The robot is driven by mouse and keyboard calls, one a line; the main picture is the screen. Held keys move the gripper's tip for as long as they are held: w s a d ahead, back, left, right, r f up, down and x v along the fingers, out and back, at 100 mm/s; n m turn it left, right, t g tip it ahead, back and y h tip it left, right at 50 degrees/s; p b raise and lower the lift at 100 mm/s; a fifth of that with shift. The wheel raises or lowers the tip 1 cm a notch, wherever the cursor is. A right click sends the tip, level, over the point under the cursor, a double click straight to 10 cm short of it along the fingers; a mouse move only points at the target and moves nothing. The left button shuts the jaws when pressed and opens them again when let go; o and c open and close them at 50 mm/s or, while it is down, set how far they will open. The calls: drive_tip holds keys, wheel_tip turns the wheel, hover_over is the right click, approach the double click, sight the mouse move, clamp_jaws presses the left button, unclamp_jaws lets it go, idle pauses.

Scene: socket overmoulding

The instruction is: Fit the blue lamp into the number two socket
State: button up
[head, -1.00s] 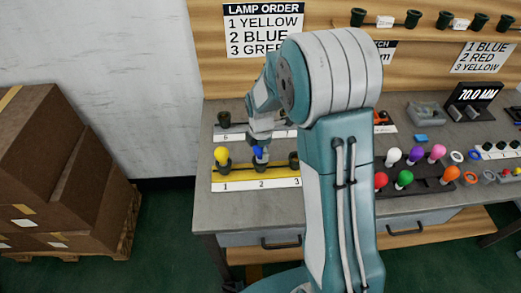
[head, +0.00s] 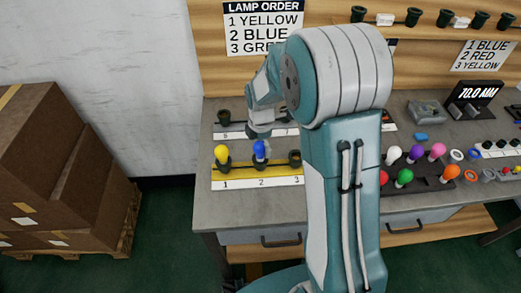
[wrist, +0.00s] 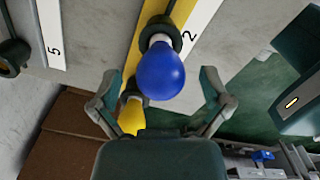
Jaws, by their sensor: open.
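The blue lamp (head: 260,149) stands upright in the number two socket (head: 260,165) of the yellow holder (head: 284,171). In the wrist view the blue lamp (wrist: 161,70) shows beside the printed 2, base in the dark socket (wrist: 158,33). My gripper (wrist: 160,85) is open, its two fingers apart on either side of the lamp's globe and not touching it. In the head view my gripper (head: 260,130) is behind and above the lamp, its fingers hard to make out. The yellow lamp (head: 221,153) stands in socket one. Socket three (head: 295,158) is empty.
A second socket row (head: 228,134) lies behind the yellow holder, partly hidden by my arm. A rack of coloured lamps (head: 432,182) is on the right of the bench. Cardboard boxes (head: 60,180) stand at left. Bare bench (head: 225,205) lies in front of the holder.

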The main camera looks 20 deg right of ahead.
wheel_tip(320, 180, up, 9)
drive_tip(key=shift+r, duration=0.15)
idle(0.6)
drive_tip(key=s+r+m+t, duration=0.2)
drive_tip(key=s+r+m, duration=0.4)
drive_tip(key=s+m, duration=0.4)
drive_tip(key=s+r+m+t, duration=0.3)
drive_tip(key=s+r+m, duration=0.3)
drive_tip(key=s+m, duration=0.4)
drive_tip(key=s, duration=0.3)
drive_tip(key=shift+a+m+t, duration=0.15)
drive_tip(key=shift+m+t, duration=0.15)
drive_tip(key=shift+m, duration=0.1)
